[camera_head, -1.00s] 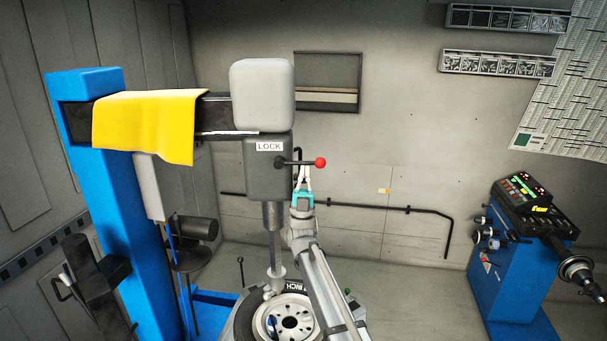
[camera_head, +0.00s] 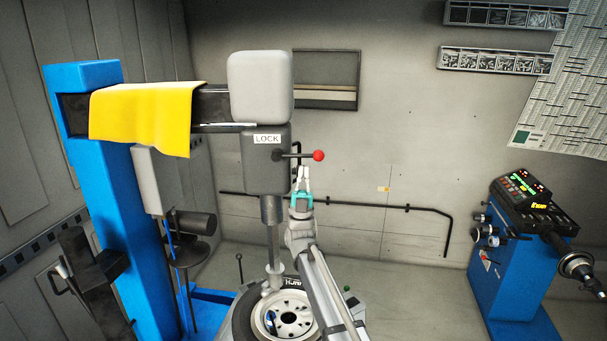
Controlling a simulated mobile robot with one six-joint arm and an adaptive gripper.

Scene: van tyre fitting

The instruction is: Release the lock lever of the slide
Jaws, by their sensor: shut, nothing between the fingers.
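The lock lever (camera_head: 296,156) is a dark bar with a red ball knob (camera_head: 319,156). It points right, about level, from the grey slide head (camera_head: 264,178) marked LOCK (camera_head: 267,139). My gripper (camera_head: 303,168) points up, with pale fingers and a teal base. It is shut and empty, its fingertips just below the lever's bar in the picture, left of the knob. A small gap shows between tips and bar; depth is hard to judge. The slide's vertical shaft (camera_head: 271,225) runs down towards the wheel and tyre (camera_head: 258,325), partly behind my arm.
A blue column (camera_head: 105,200) carries the dark horizontal arm, with a yellow cloth (camera_head: 148,118) over it. A blue balancing machine (camera_head: 505,255) stands at the right. The floor between it and my arm looks clear. A dark pipe (camera_head: 380,206) runs along the back wall.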

